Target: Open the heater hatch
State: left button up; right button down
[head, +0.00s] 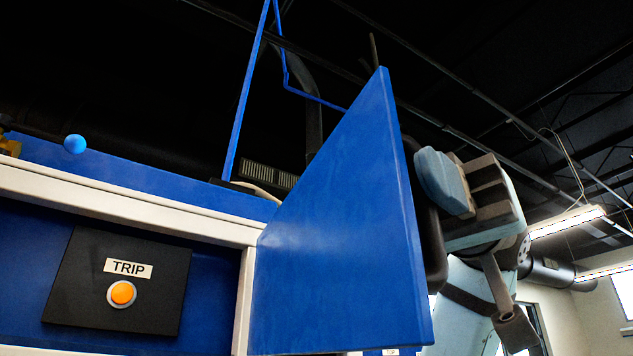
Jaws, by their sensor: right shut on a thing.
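The heater hatch (345,230) is a blue panel. It stands swung out from the white frame (130,205) of the blue housing, with its edge towards me at the right. A black bar handle (431,245) sits on its right-hand face, mostly hidden by the panel. My right gripper (436,185) is at the upper part of this handle, beyond the hatch's edge, and is shut on it. The fingertips are partly hidden. Left of the hatch, the opening shows a black plate (70,300) with a TRIP label (128,268) and an orange button (122,293). My left gripper is not in view.
A blue ball knob (75,144) sticks up above the housing at the left. Thin blue rods (245,95) rise above the housing. Ceiling lights (567,222) and a pale wall show at the far right.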

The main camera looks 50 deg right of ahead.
jog(key=s+d+n+g, duration=0.1)
jog(key=d+g, duration=0.1)
jog(key=d, duration=0.5)
jog(key=shift+s+d+n, duration=0.2)
jog(key=shift+s+n, duration=0.05)
jog(key=shift+n, duration=0.05)
jog(key=c, duration=1.1)
grip_release()
jog(key=shift+d, duration=0.1)
jog(key=w+d+b, duration=0.1)
jog(key=d, duration=1.2)
jog(key=shift+w+d+b, duration=0.15)
jog(key=shift+d+b, duration=0.1)
jog(key=shift+b, duration=0.1)
